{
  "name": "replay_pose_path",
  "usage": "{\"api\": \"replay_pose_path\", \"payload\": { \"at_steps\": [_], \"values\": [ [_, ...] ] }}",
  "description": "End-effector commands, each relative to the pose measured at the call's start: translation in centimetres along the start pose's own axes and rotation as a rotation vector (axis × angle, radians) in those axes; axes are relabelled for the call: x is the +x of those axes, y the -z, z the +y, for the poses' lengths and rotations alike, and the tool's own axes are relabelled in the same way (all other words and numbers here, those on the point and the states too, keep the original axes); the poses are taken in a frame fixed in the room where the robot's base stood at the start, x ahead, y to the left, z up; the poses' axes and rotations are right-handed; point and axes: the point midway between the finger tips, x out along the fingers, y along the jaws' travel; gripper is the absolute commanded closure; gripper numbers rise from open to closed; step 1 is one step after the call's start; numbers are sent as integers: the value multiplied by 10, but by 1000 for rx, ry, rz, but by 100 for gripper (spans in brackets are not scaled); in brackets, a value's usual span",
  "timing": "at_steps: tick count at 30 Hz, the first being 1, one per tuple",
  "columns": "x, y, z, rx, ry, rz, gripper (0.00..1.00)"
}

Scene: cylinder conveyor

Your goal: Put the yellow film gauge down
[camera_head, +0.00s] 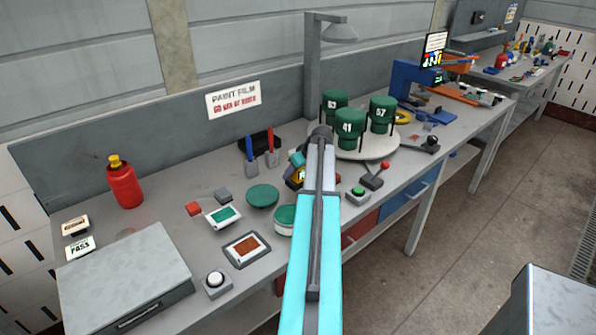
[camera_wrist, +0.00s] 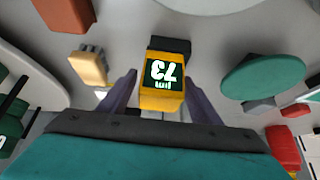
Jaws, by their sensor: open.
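The yellow film gauge (camera_wrist: 162,98) is a small yellow block with a dark end and a green display reading 73. In the wrist view it sits between the two purple fingers of my gripper (camera_wrist: 161,88), which are spread apart with a gap on each side of it. In the head view the gauge (camera_head: 296,179) shows as a yellow patch at bench level, beside my arm and partly hidden by it. My gripper is open and low over the grey bench (camera_head: 170,228). The gauge's underside is hidden, so its contact with the bench cannot be seen.
A white turntable (camera_head: 370,151) with green numbered cans stands right of my arm. A green disc (camera_head: 262,195), a green-topped tin (camera_head: 285,219), a green push-button (camera_head: 357,195) and a red-knobbed lever (camera_head: 374,178) are close by. A red bottle (camera_head: 123,184) stands at the left.

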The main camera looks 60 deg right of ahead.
Motion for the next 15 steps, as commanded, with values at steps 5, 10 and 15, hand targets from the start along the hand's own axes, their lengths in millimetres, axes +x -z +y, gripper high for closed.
{"api": "replay_pose_path", "payload": {
  "at_steps": [5, 10, 15],
  "values": [
    [-1, 1, 0, 0, 0, 0, 42],
    [-7, 1, 0, 0, 0, 0, 42],
    [-22, 0, 0, 0, -2, 1, 42]
  ]
}}
